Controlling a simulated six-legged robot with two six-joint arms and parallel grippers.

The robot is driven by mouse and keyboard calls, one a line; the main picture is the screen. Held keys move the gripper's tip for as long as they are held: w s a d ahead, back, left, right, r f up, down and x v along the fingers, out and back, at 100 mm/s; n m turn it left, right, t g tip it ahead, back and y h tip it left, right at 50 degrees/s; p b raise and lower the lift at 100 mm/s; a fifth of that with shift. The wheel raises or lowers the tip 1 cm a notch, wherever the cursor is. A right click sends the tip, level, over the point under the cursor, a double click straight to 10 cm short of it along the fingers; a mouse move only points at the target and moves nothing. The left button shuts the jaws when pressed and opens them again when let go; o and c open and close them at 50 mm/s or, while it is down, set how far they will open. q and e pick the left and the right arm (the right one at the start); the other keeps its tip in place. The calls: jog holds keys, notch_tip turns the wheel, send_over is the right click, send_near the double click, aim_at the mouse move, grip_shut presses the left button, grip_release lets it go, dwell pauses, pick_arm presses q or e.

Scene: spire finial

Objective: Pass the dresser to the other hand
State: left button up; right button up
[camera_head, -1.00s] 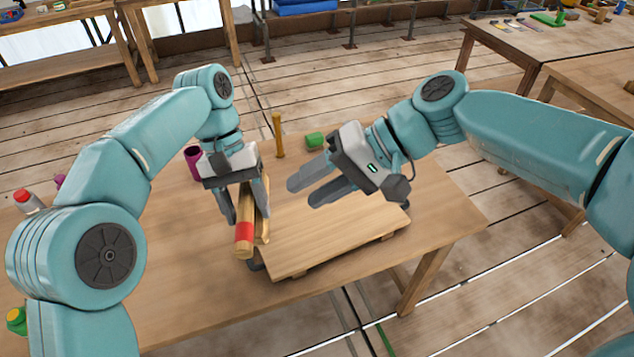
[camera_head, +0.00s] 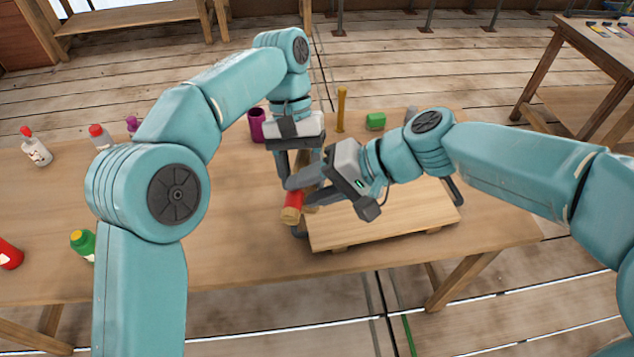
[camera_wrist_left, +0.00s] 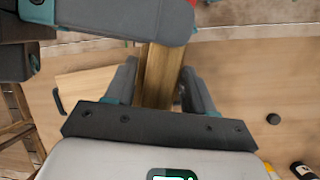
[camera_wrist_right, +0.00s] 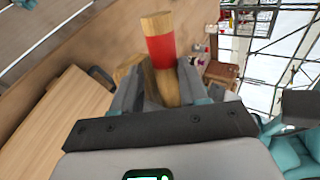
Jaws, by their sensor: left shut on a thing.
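The dresser (camera_head: 293,201) is a wooden tool with a red band near its pale end. My left gripper (camera_head: 297,170) points down and is shut on it, holding it above the table's near part. In the left wrist view its wooden body (camera_wrist_left: 160,75) lies between the fingers. My right gripper (camera_head: 302,192) comes from the right, with its open fingers on either side of the dresser near the red band. In the right wrist view the red-banded end (camera_wrist_right: 162,48) stands beyond the fingertips. Contact of the right fingers is hard to tell.
A low wooden board (camera_head: 385,220) lies on the workbench (camera_head: 230,245) under the right arm. Several bottles stand at the left.

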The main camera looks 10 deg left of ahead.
pick_arm(q)
jog(key=shift+r, duration=0.2)
pick_arm(e)
jog(key=shift+f, duration=0.2)
grip_shut()
pick_arm(q)
jog(key=o, duration=1.2)
jog(key=shift+o, duration=0.6)
pick_arm(e)
jog(key=shift+r, duration=0.15)
